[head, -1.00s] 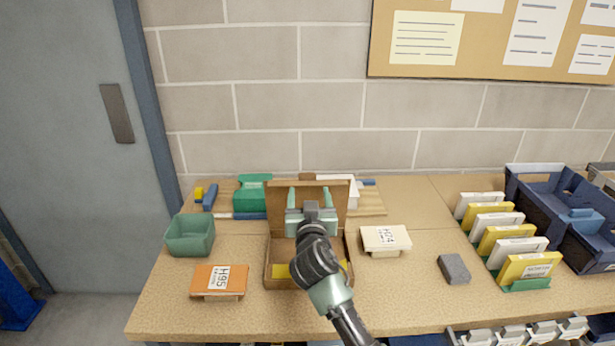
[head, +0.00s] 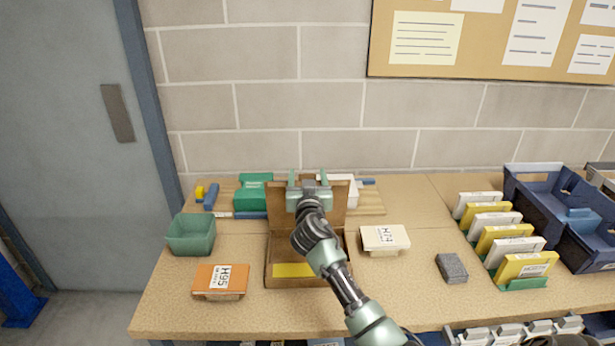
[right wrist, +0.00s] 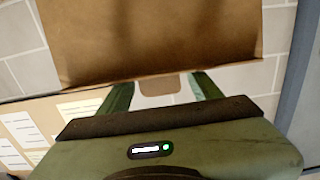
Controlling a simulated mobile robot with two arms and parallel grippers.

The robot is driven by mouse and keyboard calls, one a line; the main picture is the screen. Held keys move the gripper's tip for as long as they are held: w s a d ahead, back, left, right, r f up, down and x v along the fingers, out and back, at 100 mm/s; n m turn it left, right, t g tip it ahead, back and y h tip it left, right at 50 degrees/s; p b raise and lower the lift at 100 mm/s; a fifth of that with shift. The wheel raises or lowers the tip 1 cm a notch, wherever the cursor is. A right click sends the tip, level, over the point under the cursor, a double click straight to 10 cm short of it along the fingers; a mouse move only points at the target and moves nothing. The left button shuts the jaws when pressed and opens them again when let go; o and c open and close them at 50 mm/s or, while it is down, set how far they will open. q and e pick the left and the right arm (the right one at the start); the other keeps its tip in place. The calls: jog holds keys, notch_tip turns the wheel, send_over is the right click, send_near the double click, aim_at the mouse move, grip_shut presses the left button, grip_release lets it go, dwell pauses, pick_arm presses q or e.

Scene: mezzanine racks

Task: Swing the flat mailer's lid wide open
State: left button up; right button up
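The flat mailer is a brown cardboard box (head: 308,283) in the middle of the bench, with a yellow piece (head: 293,270) inside. Its lid (head: 279,212) stands raised along the back edge, roughly upright. My right gripper (head: 309,181) is at the lid's upper edge, its two fingers apart and pointing away from me. In the right wrist view the lid (right wrist: 150,40) fills the top, and its small tab (right wrist: 160,86) shows between the open fingers (right wrist: 162,82). I cannot tell whether the fingers touch the lid. My left gripper is not in view.
An orange box (head: 221,280) and a green bin (head: 191,235) stand left of the mailer. A white box (head: 385,238) and a grey block (head: 452,268) lie right. A green box (head: 253,191) stands behind. Upright cards (head: 507,246) and blue bins (head: 545,195) fill the right.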

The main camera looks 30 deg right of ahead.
grip_shut()
jog(key=w+d+g+y+p, duration=0.1)
jog(key=w+d+g+p, duration=0.1)
jog(key=w+d+p, duration=0.2)
jog(key=shift+w+f+g+y+p, duration=0.35)
jog(key=shift+w+p, duration=0.25)
jog(key=shift+w, duration=0.6)
jog(key=shift+o, duration=0.9)
grip_release()
